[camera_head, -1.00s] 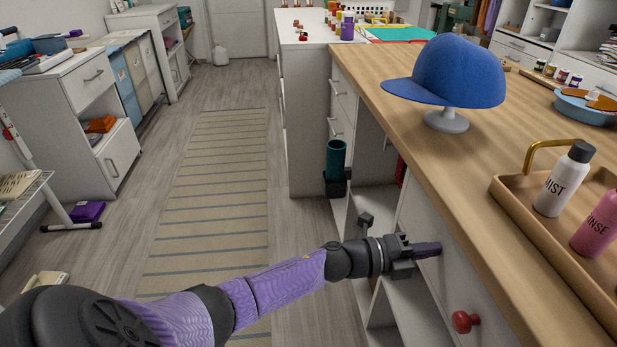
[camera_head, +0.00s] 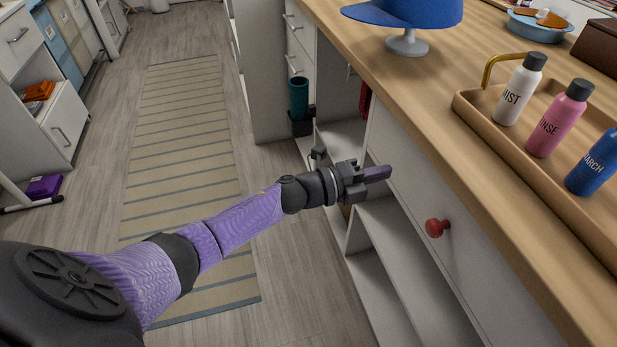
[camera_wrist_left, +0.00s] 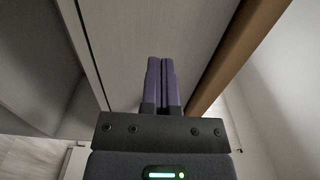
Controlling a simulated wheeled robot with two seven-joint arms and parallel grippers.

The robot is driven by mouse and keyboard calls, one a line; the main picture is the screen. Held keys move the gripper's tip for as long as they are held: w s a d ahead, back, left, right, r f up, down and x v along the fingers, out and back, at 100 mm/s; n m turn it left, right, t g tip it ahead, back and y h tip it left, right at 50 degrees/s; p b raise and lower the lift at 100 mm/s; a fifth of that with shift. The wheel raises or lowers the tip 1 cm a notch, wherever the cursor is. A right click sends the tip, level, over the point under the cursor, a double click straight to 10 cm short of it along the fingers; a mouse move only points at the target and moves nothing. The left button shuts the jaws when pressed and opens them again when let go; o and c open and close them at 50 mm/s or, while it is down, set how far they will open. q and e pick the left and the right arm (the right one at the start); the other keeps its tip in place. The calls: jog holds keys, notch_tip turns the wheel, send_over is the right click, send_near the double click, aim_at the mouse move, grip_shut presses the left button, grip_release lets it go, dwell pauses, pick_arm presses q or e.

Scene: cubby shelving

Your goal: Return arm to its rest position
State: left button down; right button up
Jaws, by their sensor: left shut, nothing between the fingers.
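My left arm, in purple and black, comes in from the lower left of the head view. Its gripper (camera_head: 378,174) is beside the white drawer front of the counter, left of the red knob. Its purple fingers are together and empty. The left wrist view shows the same closed fingers (camera_wrist_left: 160,82) side by side in front of a pale panel. Whether they touch the panel I cannot tell. My right gripper is not in view.
The drawer front (camera_head: 405,170) with its red knob (camera_head: 436,228) sits above open shelves (camera_head: 400,270). On the wooden countertop (camera_head: 420,110) stand a tray (camera_head: 468,103) of bottles and a blue cap (camera_head: 410,12). A teal cylinder (camera_head: 298,97) is beyond the gripper. The floor by the striped rug (camera_head: 185,130) is clear.

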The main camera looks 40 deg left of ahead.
pick_arm(q)
jog(key=p+v, duration=0.3)
jog(key=v, duration=0.7)
jog(key=s+a+f+n+g+y+p, duration=0.25)
jog(key=s+f+n+y, duration=0.25)
jog(key=s+f+n, duration=0.4)
jog(key=s+a+f+n+g+y+p, duration=0.25)
jog(key=s+f+n+y, duration=0.3)
jog(key=f, duration=0.55)
jog(key=s+d+f+n+g, duration=0.1)
jog(key=s+f+n+g, duration=0.1)
jog(key=s, duration=0.7)
jog(key=s+d+f+n+g+y+p, duration=0.1)
jog(key=s+d+f+n+g, duration=0.1)
jog(key=s, duration=0.8)
jog(key=s+d+f+n+g+p, duration=0.1)
jog(key=s+n+g, duration=0.3)
jog(key=s, duration=0.6)
jog(key=shift+d+f+g, duration=0.25)
jog(key=shift+f+g, duration=0.35)
jog(key=shift+g, duration=0.3)
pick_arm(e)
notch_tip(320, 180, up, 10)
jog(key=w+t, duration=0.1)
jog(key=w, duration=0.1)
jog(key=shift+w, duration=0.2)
pick_arm(q)
jog(key=shift+s+n, duration=0.15)
jog(key=shift+n, duration=0.1)
